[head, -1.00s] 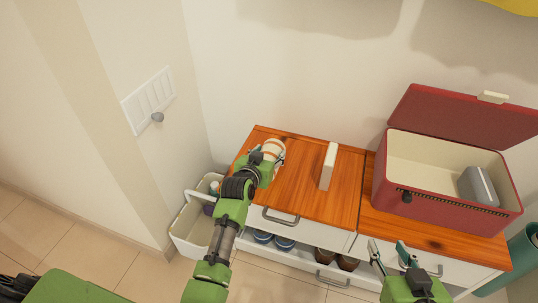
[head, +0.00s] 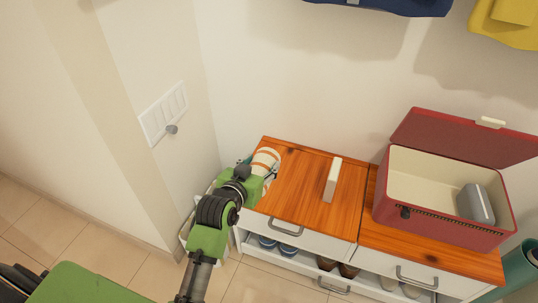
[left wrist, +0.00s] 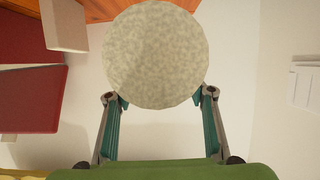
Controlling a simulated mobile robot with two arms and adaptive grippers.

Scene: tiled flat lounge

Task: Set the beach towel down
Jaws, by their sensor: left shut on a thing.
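The beach towel (head: 267,159) is a pale roll with orange stripes, at the left end of the orange wooden cabinet top (head: 290,195) in the head view. My left gripper (head: 268,174) is shut on it. In the left wrist view the towel's round, speckled end (left wrist: 155,55) sits between the fingertips of the left gripper (left wrist: 159,97). I cannot tell whether the roll touches the wood or hangs just above it. My left arm hides part of the cabinet's left end. My right gripper is out of view.
A white upright block (head: 332,180) stands mid-cabinet, also in the left wrist view (left wrist: 65,25). An open red cooler box (head: 440,215) holding a grey item (head: 475,204) is at the right. Walls bound the left and back. Bare wood lies between towel and block.

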